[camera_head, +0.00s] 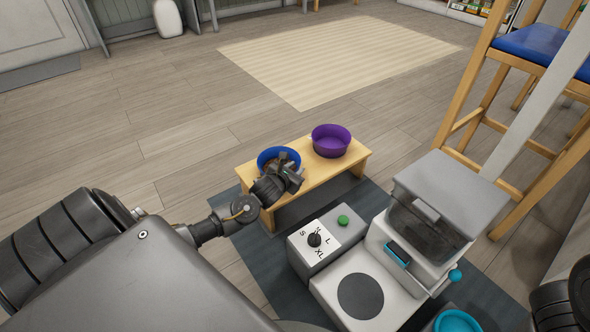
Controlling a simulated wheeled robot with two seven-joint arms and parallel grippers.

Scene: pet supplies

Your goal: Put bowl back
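A blue bowl (265,154) sits at the left end of a small wooden stand (316,172), with something brown showing inside. A purple bowl (331,141) sits upright at the stand's right end and looks empty. My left gripper (287,170) is at the near side of the blue bowl, over its rim, and hides part of it. I cannot tell whether its fingers are closed on the rim. A teal bowl (457,321) shows in part at the bottom edge. My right gripper is not in view; only part of my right arm shows at the bottom right corner.
A food dispenser (440,205) with a white base and a round dark plate stands in front of the stand. Beside it is a grey control box (328,240) with a dial and green button. A blue-seated wooden chair (535,50) is at right. Floor beyond is clear.

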